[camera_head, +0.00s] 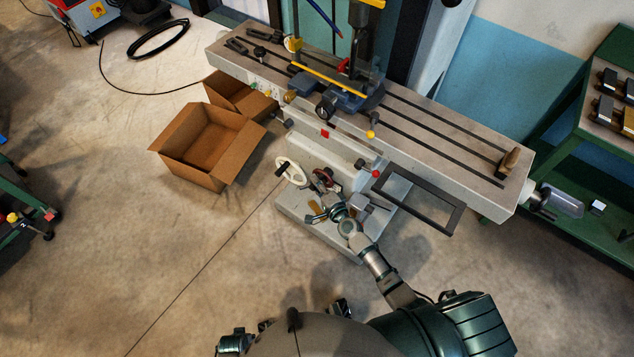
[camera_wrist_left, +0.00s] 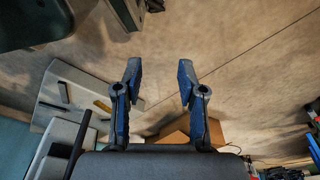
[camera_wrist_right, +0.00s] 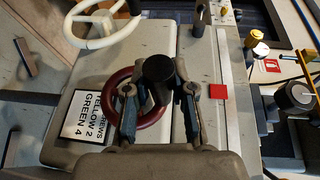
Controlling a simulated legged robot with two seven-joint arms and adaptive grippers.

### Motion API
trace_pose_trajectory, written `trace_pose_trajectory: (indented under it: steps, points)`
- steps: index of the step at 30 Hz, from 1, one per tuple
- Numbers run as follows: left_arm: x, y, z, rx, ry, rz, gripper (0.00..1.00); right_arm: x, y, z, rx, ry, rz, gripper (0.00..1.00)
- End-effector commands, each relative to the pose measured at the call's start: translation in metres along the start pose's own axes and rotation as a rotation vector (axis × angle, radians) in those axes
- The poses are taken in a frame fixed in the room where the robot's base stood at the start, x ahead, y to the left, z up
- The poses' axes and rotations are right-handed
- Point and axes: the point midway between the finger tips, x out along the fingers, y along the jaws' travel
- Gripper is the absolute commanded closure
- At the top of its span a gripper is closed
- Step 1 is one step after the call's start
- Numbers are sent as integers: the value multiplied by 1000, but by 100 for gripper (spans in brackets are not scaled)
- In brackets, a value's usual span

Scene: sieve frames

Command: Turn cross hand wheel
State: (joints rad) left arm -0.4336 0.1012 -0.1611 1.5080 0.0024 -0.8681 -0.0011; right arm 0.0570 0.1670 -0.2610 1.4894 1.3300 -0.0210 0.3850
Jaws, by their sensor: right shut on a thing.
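A dark red hand wheel (camera_wrist_right: 122,80) with a black handle (camera_wrist_right: 158,72) is on the front of a grey milling machine. In the head view the wheel (camera_head: 324,178) is small and partly hidden. My right gripper (camera_wrist_right: 159,92) is at the wheel, with its fingers on either side of the black handle, shut on it. In the head view the right gripper (camera_head: 330,208) reaches the machine front from below. A white hand wheel (camera_head: 291,172) with a dark handle is to the left of the red one. My left gripper (camera_wrist_left: 158,75) is open and empty, above the floor.
The machine's long table (camera_head: 440,135) spans above the wheels. A black rectangular frame (camera_head: 447,218) sticks out at the right. A label plate (camera_wrist_right: 88,117) lies beside the red wheel. An open cardboard box (camera_head: 180,145) stands on the floor at left. Floor in front is clear.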

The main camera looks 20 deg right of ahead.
Motion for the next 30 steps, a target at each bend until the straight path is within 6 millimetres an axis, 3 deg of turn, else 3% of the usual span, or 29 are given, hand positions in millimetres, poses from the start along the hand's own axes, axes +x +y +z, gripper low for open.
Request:
trace_pose_trajectory:
  steps: [9, 19, 24, 30]
  points:
    - [36, 3, 62, 10, -34, 2, 60, 1, -1, 4, -21, -6, 67, 100]
    - [48, 2, 137, 21, -65, 3, 60, 2, 1, 4, -46, -3, 128, 100]
    - [48, 2, 154, 23, -70, 3, 60, 3, 3, 5, -50, -3, 142, 100]
    - [50, 2, 157, 24, -72, 3, 60, 3, 5, 5, -51, -3, 144, 100]
